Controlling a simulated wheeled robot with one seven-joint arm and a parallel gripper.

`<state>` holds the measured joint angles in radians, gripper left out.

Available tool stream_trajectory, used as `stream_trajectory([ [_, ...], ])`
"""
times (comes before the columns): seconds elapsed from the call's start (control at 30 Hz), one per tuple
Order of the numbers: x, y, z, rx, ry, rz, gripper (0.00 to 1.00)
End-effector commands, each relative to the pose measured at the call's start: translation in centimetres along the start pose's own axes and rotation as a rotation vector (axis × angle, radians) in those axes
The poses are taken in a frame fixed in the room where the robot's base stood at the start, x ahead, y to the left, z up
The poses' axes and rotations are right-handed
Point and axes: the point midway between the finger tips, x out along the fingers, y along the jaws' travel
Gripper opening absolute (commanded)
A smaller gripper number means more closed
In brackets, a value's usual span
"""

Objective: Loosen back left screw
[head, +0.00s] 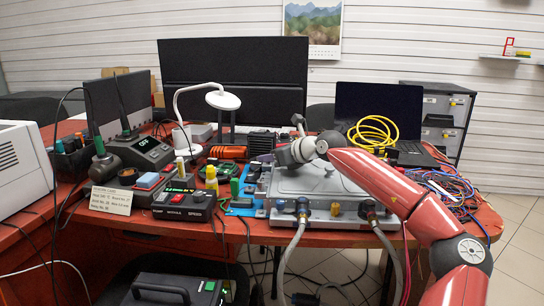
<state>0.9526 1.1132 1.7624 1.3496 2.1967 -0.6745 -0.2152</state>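A grey metal unit with a flat lid (322,184) sits near the front edge of the red desk. Two coolant hoses (292,250) hang from fittings on its front face. My red arm reaches in from the lower right, and my gripper (284,156) is over the back left part of the lid. The fingers are too small and too covered by the wrist to show whether they are open or shut. The back left screw cannot be made out; the gripper and wrist cover that corner. I cannot tell whether the gripper touches the lid.
A blue board with dark parts (246,195) lies left of the unit. Soldering gear and a black power module (184,203) stand further left. A yellow cable coil (373,134), a laptop (378,108) and loose wires (446,190) are at the right. Monitors stand behind.

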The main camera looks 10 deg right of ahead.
Motion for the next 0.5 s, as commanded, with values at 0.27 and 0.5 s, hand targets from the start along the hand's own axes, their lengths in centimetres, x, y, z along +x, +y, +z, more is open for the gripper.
stream_trajectory([
  [0.27, -0.4, 0.0, 0.1, 0.0, -0.001, 0.0, 0.4],
  [0.5, -4.0, -0.1, 0.0, 0.001, -0.002, -0.002, 0.4],
])
